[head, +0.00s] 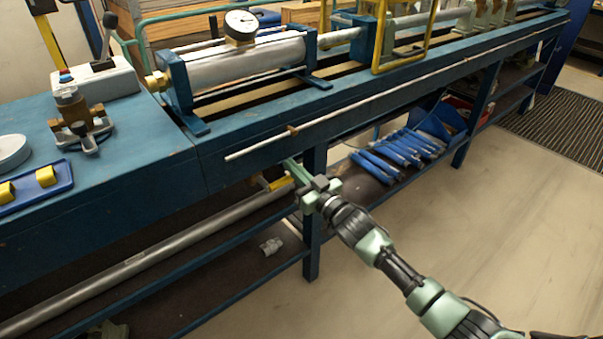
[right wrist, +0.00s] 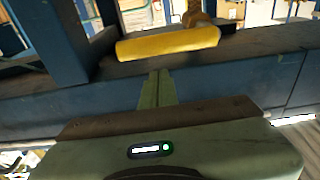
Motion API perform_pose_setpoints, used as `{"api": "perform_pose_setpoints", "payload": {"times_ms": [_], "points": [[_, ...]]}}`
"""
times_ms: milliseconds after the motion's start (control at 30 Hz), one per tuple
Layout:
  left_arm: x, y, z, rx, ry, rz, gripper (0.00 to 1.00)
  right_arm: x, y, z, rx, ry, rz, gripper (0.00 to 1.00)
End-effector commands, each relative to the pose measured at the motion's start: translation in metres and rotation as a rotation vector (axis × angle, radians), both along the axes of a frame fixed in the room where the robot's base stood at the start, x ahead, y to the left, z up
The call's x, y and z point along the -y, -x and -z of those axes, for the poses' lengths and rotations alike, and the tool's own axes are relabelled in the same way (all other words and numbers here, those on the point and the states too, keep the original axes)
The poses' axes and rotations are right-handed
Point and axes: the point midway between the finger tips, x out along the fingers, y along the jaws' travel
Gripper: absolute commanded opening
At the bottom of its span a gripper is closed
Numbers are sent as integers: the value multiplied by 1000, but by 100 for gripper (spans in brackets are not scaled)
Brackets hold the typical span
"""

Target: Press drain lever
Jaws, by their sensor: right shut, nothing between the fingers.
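The drain lever with a yellow handle (head: 279,183) is under the front edge of the blue bench, beside a bench leg. In the right wrist view the yellow handle (right wrist: 168,43) lies nearly level across the upper middle, and its brass-coloured mount (right wrist: 203,20) shows behind it. My right gripper (head: 290,163) reaches in under the bench edge, just right of the lever. In the right wrist view its green fingers (right wrist: 157,74) are together and empty, with tips just below the handle in the picture. Whether they touch it I cannot tell. My left gripper is not in view.
The blue bench (head: 150,150) carries a cylinder with a dial gauge (head: 241,25). A thin rod (head: 390,100) runs along its front edge. Blue-handled tools (head: 400,150) lie on the lower shelf, right of the bench leg (head: 313,240).

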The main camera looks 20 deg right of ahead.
Motion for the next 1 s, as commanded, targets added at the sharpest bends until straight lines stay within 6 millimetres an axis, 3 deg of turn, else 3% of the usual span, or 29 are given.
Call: {"api": "perform_pose_setpoints", "payload": {"times_ms": [233, 1000], "points": [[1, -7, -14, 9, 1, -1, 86, 2, 5, 21, 2, -1, 0, 0], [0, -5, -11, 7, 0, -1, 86, 3, 5, 27, -21, -60, 0, 0]]}}
